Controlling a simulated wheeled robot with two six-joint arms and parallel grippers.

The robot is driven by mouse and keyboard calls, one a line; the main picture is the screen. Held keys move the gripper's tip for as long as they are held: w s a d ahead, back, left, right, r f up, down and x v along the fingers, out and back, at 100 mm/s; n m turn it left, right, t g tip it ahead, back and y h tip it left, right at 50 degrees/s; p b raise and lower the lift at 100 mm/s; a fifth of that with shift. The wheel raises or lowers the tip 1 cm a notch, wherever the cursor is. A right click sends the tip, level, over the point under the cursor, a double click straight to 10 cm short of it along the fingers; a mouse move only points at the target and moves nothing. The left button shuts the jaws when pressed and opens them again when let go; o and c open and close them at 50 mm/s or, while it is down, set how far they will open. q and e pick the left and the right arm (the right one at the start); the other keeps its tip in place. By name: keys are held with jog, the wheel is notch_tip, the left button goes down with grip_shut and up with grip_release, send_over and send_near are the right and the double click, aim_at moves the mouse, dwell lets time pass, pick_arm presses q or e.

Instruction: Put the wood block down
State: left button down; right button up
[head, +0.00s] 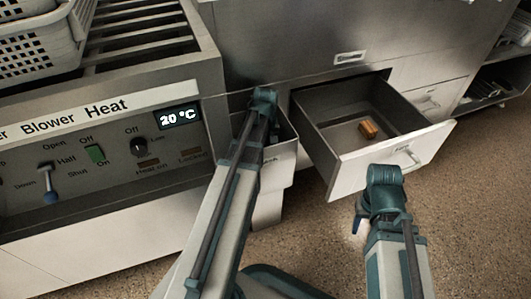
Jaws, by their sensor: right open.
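The wood block (369,129) is a small orange-brown block. It lies on the floor of the open drawer (335,168), toward its right side, with no gripper touching it. My right gripper (358,224) is mostly hidden by my own right arm. It is open, in front of and below the drawer front in the picture, apart from the block. My left arm reaches up to the left of the drawer, and its gripper fingers do not show.
A machine panel (110,150) with knobs and a 20 °C display stands at the left. White perforated baskets (40,45) sit on its slatted top. A second narrow drawer (282,150) stands partly behind my left arm. Open speckled floor (480,220) lies at the right.

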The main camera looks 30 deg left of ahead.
pick_arm(q)
jog(key=shift+f, duration=0.2)
jog(key=shift+c, duration=1.7)
grip_release()
jog(key=shift+r, duration=0.15)
notch_tip(320, 180, up, 12)
jog(key=p, duration=1.2)
jog(key=shift+r, duration=0.15)
